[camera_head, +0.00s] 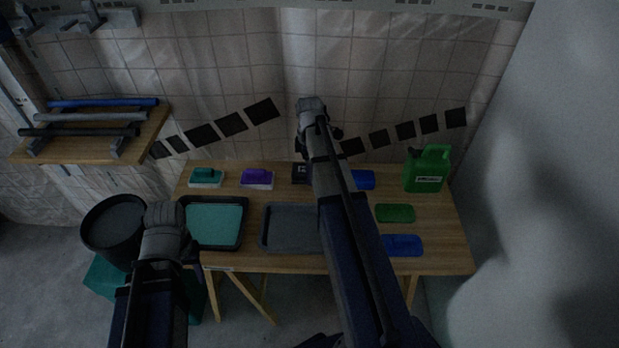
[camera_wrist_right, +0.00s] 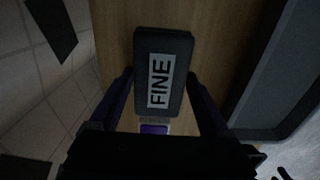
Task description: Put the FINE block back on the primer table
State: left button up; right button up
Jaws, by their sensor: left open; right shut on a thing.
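The FINE block (camera_wrist_right: 174,45) is dark, with a pale label reading FINE, and lies between the two fingers of my right gripper (camera_wrist_right: 160,82) in the right wrist view. That gripper is shut on it. In the head view the dark block (camera_head: 299,172) shows partly beside my right arm, at the back middle of the wooden primer table (camera_head: 450,255). I cannot tell whether it touches the tabletop. My right arm hides part of it. My left gripper (camera_head: 166,213) is open and empty near the table's front left corner, beside a black bucket.
A purple block (camera_head: 257,178) and a teal block (camera_head: 206,177) sit left of the FINE block. A teal-filled tray (camera_head: 214,222) and a grey tray (camera_head: 290,228) lie in front. A green can (camera_head: 427,170) stands at right. The black bucket (camera_head: 112,228) is at left.

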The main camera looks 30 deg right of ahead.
notch_tip(320, 180, down, 3)
jog(key=shift+r+b, duration=0.15)
jog(key=shift+b, duration=0.75)
jog(key=shift+c, duration=0.8)
jog(key=shift+r, duration=0.1)
pick_arm(q)
notch_tip(320, 180, down, 3)
jog(key=shift+r, duration=0.2)
pick_arm(e)
jog(key=o, duration=1.4)
notch_tip(320, 180, up, 12)
jog(key=p, duration=1.2)
pick_arm(q)
notch_tip(320, 180, up, 12)
pick_arm(e)
jog(key=shift+a, duration=0.1)
